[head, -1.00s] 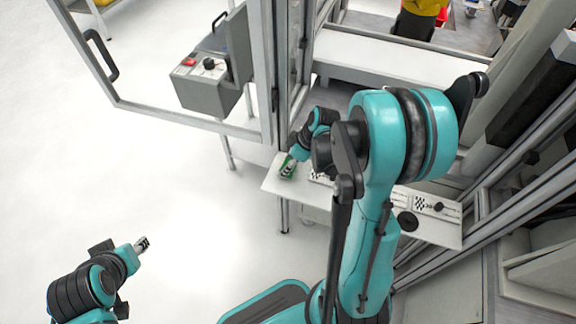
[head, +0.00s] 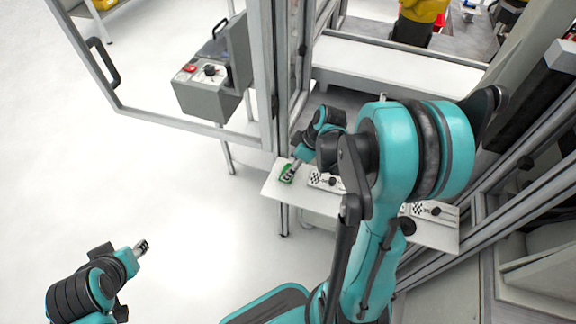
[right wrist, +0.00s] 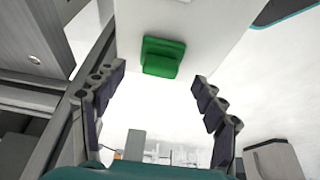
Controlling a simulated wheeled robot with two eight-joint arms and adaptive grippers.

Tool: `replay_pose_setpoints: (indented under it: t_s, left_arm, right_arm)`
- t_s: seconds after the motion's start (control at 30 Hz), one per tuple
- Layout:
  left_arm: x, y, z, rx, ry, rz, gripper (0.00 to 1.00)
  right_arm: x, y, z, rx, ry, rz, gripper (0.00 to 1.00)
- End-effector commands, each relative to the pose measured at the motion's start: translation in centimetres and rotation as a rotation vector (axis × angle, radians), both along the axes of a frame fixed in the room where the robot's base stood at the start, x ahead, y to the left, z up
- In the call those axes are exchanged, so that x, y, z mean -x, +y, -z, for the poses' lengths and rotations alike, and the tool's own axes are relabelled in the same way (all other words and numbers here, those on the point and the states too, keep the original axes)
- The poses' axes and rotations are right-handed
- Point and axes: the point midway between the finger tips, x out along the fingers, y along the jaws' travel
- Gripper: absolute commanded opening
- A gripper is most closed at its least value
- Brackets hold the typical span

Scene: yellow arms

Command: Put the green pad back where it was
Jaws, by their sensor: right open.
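The green pad (head: 286,175) lies on the left end of the narrow white table (head: 318,202). In the right wrist view the green pad (right wrist: 163,56) lies near the table's edge, ahead of my fingers. My right gripper (head: 293,170) is just above and beside the pad in the head view. In the right wrist view its fingers (right wrist: 159,76) are spread wide, with nothing held between them. My left gripper (head: 141,247) is at the lower left, away from the table over bare floor; its jaws are too small to read.
Checkered plates with black knobs (head: 435,210) lie further right on the table, partly behind my right arm. A grey control box (head: 212,92) and an open framed door (head: 180,125) stand to the left. The floor at left is clear.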

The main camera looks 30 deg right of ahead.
Motion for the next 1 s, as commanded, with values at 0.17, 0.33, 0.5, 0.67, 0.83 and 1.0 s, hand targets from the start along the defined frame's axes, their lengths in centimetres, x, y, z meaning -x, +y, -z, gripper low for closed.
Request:
replay_pose_setpoints:
  t_s: [0.17,0.33,0.5,0.67,0.83,1.0]
  left_arm:
    - [0.0,0.0,-2.2,0.0,0.0,0.0,0.39]
    - [0.0,0.0,-3.2,0.0,0.0,0.0,0.39]
    - [0.0,0.0,-3.5,0.0,0.0,0.0,0.39]
    - [0.0,0.0,-3.5,0.0,0.0,0.0,0.39]
    - [0.0,0.0,-3.4,0.0,0.0,0.0,0.39]
    - [0.0,0.0,-3.4,0.0,0.0,0.0,0.39]
  right_arm:
    - [1.2,-1.1,-4.3,0.0,0.0,0.002,0.71]
    - [2.1,-1.8,-6.8,0.0,0.0,0.001,0.71]
    - [2.5,-1.9,-8.1,0.002,0.001,0.008,0.71]
    - [3.3,0.7,-9.9,0.024,0.006,0.106,0.71]
    - [5.5,5.4,-12.8,0.051,-0.032,0.327,0.71]
    - [7.9,9.0,-14.7,0.016,-0.121,0.532,0.71]
